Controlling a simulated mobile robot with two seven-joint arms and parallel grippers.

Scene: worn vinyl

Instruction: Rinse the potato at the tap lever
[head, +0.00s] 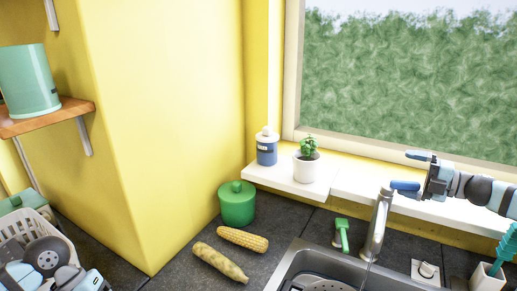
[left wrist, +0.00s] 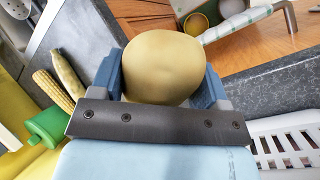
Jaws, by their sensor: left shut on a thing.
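The potato (left wrist: 163,65) is smooth and tan in the left wrist view. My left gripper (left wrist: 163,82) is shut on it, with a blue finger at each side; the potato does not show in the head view. The tap (head: 379,225) stands at the back of the metal sink (head: 290,262), and a thin pale line hangs under its spout, perhaps water. My right gripper (head: 411,171) is open, its fingers apart, with the lower fingertip close to the tap's top. I cannot tell whether it touches the tap, and no separate lever shows clearly.
A corn cob (head: 243,238), a long pale vegetable (head: 220,263) and a green lidded pot (head: 237,204) lie left of the sink. A green brush (head: 341,234) is behind it. A potted plant (head: 307,167) and blue bottle (head: 267,149) stand on the sill. A white basket (left wrist: 290,138) is beside my left gripper.

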